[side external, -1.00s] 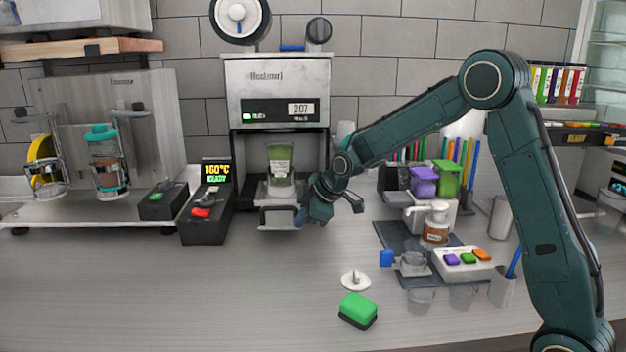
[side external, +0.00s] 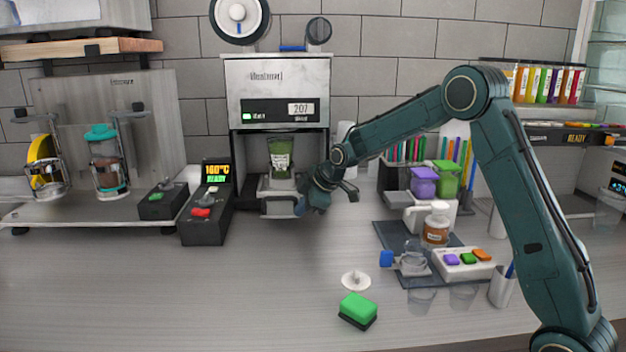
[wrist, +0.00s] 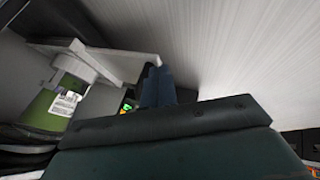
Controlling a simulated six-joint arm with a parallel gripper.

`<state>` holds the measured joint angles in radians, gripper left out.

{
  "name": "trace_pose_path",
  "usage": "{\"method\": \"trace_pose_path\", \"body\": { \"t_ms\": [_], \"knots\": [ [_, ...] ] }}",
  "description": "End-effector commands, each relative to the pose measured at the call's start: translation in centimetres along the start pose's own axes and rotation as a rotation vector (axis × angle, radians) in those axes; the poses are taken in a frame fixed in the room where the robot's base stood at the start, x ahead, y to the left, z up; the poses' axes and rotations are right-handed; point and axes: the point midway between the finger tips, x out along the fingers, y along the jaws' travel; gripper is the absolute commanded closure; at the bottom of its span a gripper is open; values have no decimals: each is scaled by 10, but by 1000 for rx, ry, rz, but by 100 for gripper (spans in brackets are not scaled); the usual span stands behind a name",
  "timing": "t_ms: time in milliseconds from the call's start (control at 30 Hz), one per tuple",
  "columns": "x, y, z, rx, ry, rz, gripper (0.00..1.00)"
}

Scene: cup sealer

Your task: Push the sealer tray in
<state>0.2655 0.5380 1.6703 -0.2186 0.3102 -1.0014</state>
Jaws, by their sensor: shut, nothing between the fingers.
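The sealer (side external: 277,85) is a grey metal box with a lit display, standing against the tiled wall. Its tray (side external: 278,207) sticks out a little at the front below the opening. A cup (side external: 281,160) with green contents and a label stands upright in the tray. The cup (wrist: 48,108) and the pale tray (wrist: 105,64) also show in the wrist view. My gripper (side external: 301,208) is shut and empty at the right front corner of the tray. Its dark fingers (wrist: 158,85) are close to the tray's edge; I cannot tell if they touch it.
A black control box (side external: 205,215) with a red knob and a "160°C READY" display stands left of the tray. A green sponge (side external: 357,309) and a small white disc (side external: 355,281) lie in front. A dark mat (side external: 385,236) with bottles is at right. The front left counter is clear.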

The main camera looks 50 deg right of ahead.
Motion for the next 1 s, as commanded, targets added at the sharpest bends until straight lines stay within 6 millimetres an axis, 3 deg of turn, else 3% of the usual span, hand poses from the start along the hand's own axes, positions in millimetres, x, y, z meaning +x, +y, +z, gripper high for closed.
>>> {"method": "trace_pose_path", "body": {
  "t_ms": [467,1000],
  "knots": [
    [-18,-33,-1,-2,1,-1,100],
    [-92,-34,-1,-1,2,1,100]
  ]
}}
